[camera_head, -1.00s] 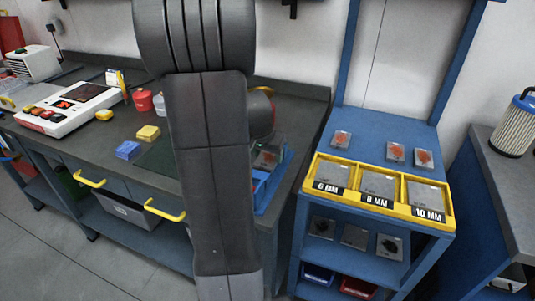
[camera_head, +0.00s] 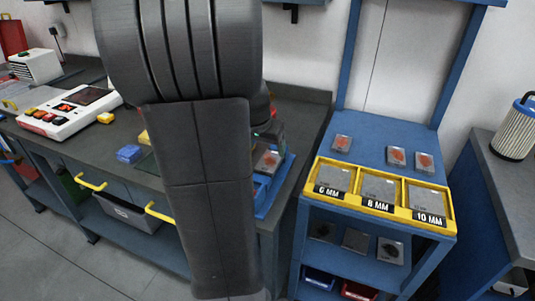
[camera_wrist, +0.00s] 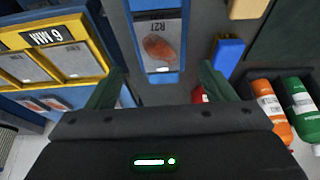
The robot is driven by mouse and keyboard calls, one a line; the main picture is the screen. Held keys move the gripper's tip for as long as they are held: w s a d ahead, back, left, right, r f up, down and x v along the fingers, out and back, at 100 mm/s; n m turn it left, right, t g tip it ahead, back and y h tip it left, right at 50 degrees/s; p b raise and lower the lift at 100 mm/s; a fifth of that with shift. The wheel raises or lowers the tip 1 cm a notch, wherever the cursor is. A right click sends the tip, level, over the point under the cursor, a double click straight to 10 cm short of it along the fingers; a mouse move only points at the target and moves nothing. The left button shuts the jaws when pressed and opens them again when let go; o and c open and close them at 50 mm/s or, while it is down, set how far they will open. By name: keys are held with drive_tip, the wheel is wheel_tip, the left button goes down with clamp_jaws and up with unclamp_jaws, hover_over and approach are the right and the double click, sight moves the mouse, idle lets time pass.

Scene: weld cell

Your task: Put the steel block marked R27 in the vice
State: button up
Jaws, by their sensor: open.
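The steel block marked R27 (camera_wrist: 160,45) lies flat in a blue tray (camera_wrist: 164,78), its marking upside down in the wrist view and a reddish-brown patch on its face. In the head view a block with a reddish patch (camera_head: 268,161) shows in the blue tray (camera_head: 283,190) at the right end of the bench. My gripper (camera_wrist: 162,70) is open and empty, its dark green fingers spread to either side of the block and apart from it. My arm hides much of the bench in the head view. I cannot make out the vice in either view.
A blue shelf unit with a yellow plate rack (camera_head: 378,190) stands to the right of the bench, with several plates. A blue block (camera_wrist: 228,52) lies beside the tray. An orange bottle (camera_wrist: 270,108) and a green bottle (camera_wrist: 299,98) are at the wrist view's right. A control box (camera_head: 70,110) stands left.

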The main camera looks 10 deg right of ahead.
drive_tip(key=v, duration=0.5)
drive_tip(key=shift+r, duration=0.2)
